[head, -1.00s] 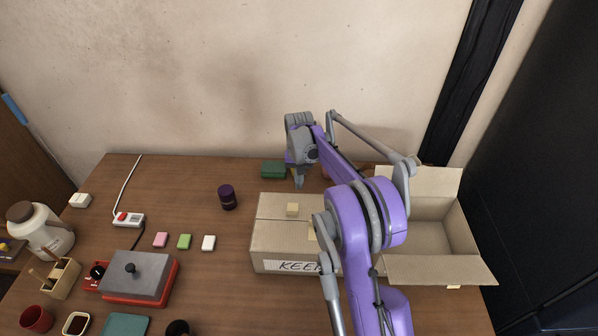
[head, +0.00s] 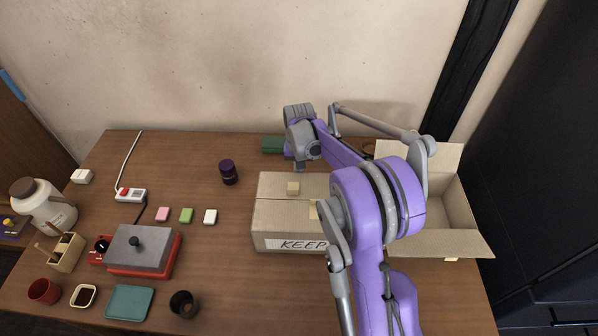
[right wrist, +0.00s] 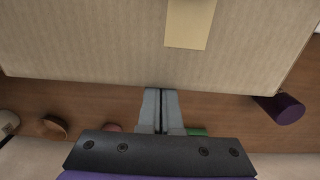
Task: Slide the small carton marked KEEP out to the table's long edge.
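The small carton (head: 275,215) is closed cardboard with tape patches on top and a KEEP label (head: 300,246) on its front face. It stands towards the back of the table, partly hidden by my right arm. My right gripper (head: 301,167) is at the carton's far side, near the wall. In the right wrist view its fingers (right wrist: 161,110) are together with nothing between them, low beside the carton's back side (right wrist: 140,65). I cannot tell whether they touch it. My left gripper is not in view.
An open cardboard box (head: 440,240) stands to the right of the carton. A purple cylinder (head: 228,172) and a green block (head: 272,145) are near its far left. Pink, green and white blocks lie left. The table (head: 250,290) is bare in front of the carton.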

